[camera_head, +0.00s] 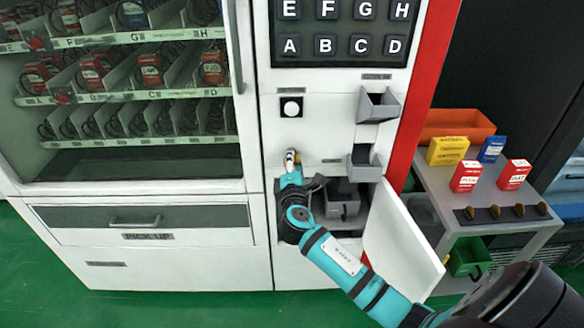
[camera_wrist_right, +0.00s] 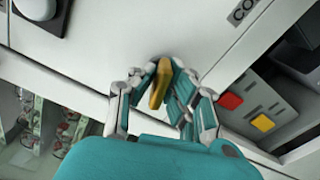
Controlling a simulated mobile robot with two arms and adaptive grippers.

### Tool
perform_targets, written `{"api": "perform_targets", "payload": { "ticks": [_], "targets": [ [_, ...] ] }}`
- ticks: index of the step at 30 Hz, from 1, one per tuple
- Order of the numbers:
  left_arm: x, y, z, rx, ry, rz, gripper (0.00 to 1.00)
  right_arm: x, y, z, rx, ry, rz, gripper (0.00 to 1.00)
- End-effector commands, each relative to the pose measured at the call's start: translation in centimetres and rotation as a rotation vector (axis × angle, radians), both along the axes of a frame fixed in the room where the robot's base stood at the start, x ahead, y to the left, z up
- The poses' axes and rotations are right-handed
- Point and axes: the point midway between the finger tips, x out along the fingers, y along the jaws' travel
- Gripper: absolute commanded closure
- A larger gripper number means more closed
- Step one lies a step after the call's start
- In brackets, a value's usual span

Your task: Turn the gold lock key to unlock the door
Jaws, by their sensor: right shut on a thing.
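My right gripper (camera_head: 292,160) is at the white front panel of the vending machine (camera_head: 287,137), below a square plate with a round white button. In the right wrist view, the gold lock key (camera_wrist_right: 160,84) stands out from the white panel between the fingertips of this gripper (camera_wrist_right: 161,90), which is shut on it. In the head view, the key is mostly hidden by the fingers. A small white door (camera_head: 401,246) at the machine's lower right hangs open, with a grey box in the compartment behind it. My left gripper is not in view.
Two small grey trays (camera_head: 378,106) jut from the panel above and right of my arm. A pick-up drawer (camera_head: 140,219) is at the lower left.

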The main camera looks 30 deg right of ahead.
Motion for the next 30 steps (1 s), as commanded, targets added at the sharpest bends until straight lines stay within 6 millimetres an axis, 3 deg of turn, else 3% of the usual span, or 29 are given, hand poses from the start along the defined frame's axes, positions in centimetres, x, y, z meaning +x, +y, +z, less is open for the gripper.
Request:
{"api": "perform_targets", "payload": {
  "ticks": [12,30],
  "targets": [
    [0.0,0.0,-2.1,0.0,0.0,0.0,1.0,-0.1,0.0,-0.3,0.211,-0.125,-0.002,1.0],
    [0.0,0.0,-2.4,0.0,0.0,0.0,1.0,0.0,0.0,-0.2,0.258,-0.154,-0.002,1.0]
  ]
}}
